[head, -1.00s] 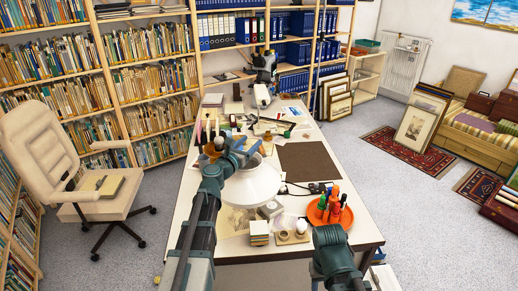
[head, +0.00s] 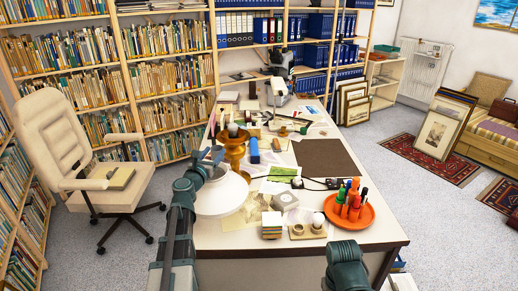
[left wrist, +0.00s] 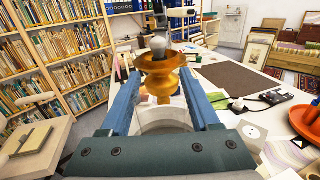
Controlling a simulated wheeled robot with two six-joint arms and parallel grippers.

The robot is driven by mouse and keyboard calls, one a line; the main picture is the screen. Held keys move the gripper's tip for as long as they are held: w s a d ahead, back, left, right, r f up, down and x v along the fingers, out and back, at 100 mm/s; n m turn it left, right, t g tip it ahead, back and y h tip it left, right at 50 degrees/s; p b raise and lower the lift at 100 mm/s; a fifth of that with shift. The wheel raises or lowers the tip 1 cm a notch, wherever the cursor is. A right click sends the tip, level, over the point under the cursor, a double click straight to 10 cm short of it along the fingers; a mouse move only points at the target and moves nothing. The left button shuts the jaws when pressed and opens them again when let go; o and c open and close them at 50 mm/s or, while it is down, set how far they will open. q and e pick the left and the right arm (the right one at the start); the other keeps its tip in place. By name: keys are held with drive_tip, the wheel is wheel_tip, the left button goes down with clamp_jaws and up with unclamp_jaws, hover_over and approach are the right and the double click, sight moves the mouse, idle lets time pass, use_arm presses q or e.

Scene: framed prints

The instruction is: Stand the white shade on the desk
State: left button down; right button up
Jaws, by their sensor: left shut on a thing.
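The white shade (head: 222,196) is a wide cone at the near left edge of the desk (head: 235,236). My left gripper (head: 213,158) is shut on it at its upper part. In the left wrist view the shade (left wrist: 166,119) shows as a pale round form between the blue fingers (left wrist: 160,90). Whether its rim touches the desk or hangs just above it, I cannot tell. An amber lamp base (head: 235,150) with a bare bulb stands behind the shade; it also shows in the left wrist view (left wrist: 162,82). Only a link of my right arm shows, not its gripper.
An orange tray (head: 366,222) with bottles stands at the near right of the desk. A dark mat (head: 327,158) is bare. An office chair (head: 105,185) stands left.

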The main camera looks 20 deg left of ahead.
sight(216, 175)
use_arm(q)
drive_tip(key=shift+f+b, duration=4.85)
drive_tip(key=shift+f, duration=0.15)
drive_tip(key=shift+f, duration=0.1)
drive_tip(key=shift+c, duration=0.6)
unclamp_jaws()
drive_tip(key=shift+r, duration=0.3)
drive_tip(key=s+d, duration=0.1)
drive_tip(key=s, duration=1.1)
drive_tip(key=shift+f, duration=0.15)
